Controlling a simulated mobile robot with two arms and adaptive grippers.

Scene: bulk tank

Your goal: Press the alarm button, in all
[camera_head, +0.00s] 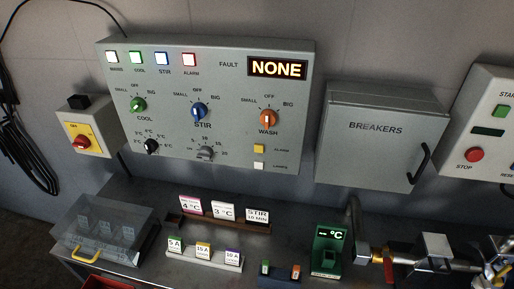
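The alarm button (259,148) is a small yellow square at the lower right of the grey control panel (225,165), with the label ALARM to its right. A white square button (258,166) sits just below it, labelled LAMPS. The alarm lamp (189,58) is a pale square with a red border in the panel's top row. The fault display (277,68) reads NONE. Nothing covers the alarm button. Neither of my grippers shows in the head view.
On the bench stand a clear lidded box (104,230), card racks, a green thermometer unit (328,250) and pipework (382,254).

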